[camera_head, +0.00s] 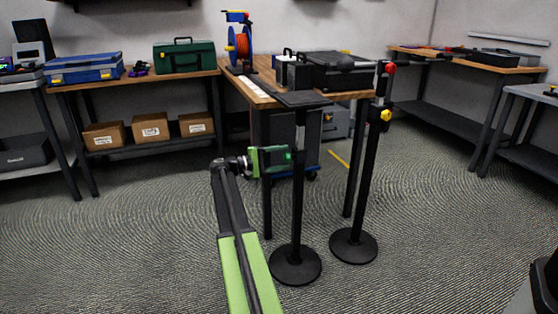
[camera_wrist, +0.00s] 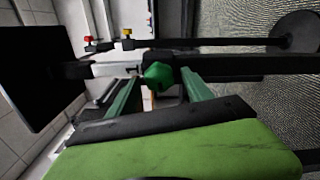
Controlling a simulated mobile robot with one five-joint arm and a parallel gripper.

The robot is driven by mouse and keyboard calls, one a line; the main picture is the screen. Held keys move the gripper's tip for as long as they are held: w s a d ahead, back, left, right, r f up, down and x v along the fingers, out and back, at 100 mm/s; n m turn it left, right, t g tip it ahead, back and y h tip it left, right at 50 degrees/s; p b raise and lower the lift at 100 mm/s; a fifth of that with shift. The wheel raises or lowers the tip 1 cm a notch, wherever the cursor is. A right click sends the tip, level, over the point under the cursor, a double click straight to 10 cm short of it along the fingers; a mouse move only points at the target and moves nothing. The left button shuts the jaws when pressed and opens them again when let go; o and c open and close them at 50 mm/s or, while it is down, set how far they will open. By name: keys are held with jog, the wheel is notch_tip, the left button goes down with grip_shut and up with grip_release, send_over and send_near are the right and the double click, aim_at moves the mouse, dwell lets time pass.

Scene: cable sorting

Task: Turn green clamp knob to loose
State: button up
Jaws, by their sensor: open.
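The green clamp knob (camera_wrist: 158,76) shows in the wrist view on a black stand post (camera_wrist: 240,66), which lies sideways in that picture. My gripper (camera_wrist: 162,80) is open, with one green finger on each side of the knob's near side. I cannot tell whether either finger touches it. In the head view my gripper (camera_head: 272,158) is at the near stand's post (camera_head: 299,200), below its flat black top plate (camera_head: 303,99). The knob is mostly hidden there by my gripper.
A second stand (camera_head: 366,175) with a red knob (camera_head: 390,68) and a yellow knob (camera_head: 386,115) is close on the right. A wooden table (camera_head: 262,92) with black cases (camera_head: 340,72) is behind. Round stand bases (camera_head: 296,265) rest on the floor. The floor at left is clear.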

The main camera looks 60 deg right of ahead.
jog(key=v, duration=1.7)
jog(key=shift+w, duration=0.15)
